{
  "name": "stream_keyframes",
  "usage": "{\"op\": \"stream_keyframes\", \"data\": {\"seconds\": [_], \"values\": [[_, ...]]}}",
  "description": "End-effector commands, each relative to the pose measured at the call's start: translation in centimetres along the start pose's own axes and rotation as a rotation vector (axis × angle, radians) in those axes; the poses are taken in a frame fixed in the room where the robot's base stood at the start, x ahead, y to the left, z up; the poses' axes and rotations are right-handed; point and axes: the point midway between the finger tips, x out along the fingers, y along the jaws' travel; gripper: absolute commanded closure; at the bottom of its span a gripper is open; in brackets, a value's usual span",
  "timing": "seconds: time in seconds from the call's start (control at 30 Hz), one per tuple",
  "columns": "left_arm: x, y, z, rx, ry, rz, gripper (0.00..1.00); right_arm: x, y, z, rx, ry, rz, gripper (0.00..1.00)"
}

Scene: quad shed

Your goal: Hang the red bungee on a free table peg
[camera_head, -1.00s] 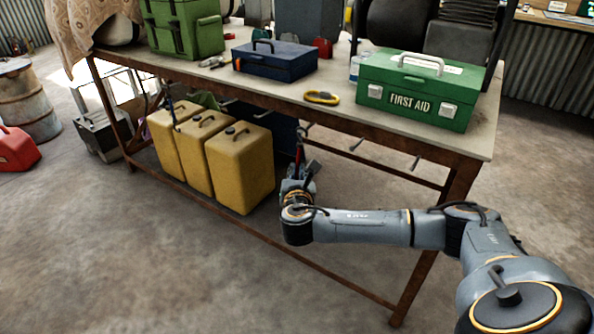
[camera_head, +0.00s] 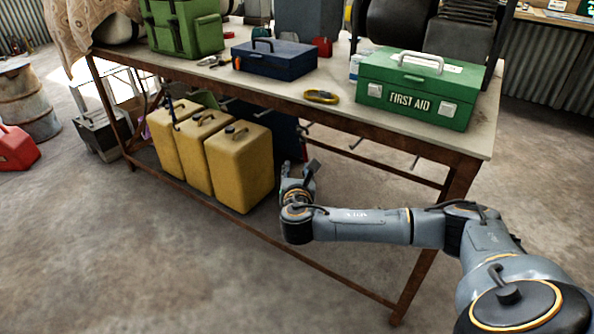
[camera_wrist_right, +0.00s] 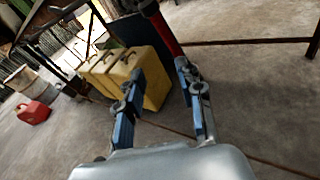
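The red bungee (camera_wrist_right: 165,30) hangs down from the top of the right wrist view, its upper part dark. Its lower end is near the tip of the right-hand finger; I cannot tell whether they touch. My right gripper (camera_head: 301,172) is open, below the table's front edge, and also shows in the wrist view (camera_wrist_right: 158,80) with its fingers apart. In the head view the bungee is a thin red strip above the gripper, under the left visible peg (camera_head: 304,127). Its top hold is not clear. Two other pegs, the middle one (camera_head: 356,143) and the right one (camera_head: 415,161), look bare. My left gripper is not in view.
The table (camera_head: 335,110) holds a green first aid box (camera_head: 420,90), a blue toolbox (camera_head: 276,62) and a yellow carabiner (camera_head: 321,97). The floor in front is clear.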

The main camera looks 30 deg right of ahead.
Motion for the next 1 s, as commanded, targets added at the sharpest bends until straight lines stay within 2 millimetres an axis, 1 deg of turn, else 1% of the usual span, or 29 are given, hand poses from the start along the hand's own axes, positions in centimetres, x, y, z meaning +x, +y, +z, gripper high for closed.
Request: {"op": "stream_keyframes", "data": {"seconds": [0.13,0.23,0.5,0.6,0.7,0.83,1.0], "values": [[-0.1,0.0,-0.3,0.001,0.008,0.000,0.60,-0.5,0.0,-0.1,0.000,0.000,0.000,0.63],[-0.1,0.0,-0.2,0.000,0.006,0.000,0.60,-1.8,0.1,-0.1,0.000,0.001,0.002,0.63],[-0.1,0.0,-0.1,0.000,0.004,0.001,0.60,-7.5,0.1,-0.1,0.001,0.004,0.004,0.63],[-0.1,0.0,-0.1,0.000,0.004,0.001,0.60,-9.4,0.0,-0.1,0.001,0.003,0.003,0.63],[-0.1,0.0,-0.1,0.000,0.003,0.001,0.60,-10.8,0.1,-0.1,0.000,0.001,0.002,0.63],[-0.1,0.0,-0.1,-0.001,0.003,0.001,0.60,-11.8,0.0,-0.1,0.000,0.001,0.001,0.63],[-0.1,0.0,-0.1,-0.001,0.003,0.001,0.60,-12.1,0.0,0.0,0.000,0.000,0.000,0.63]]}}
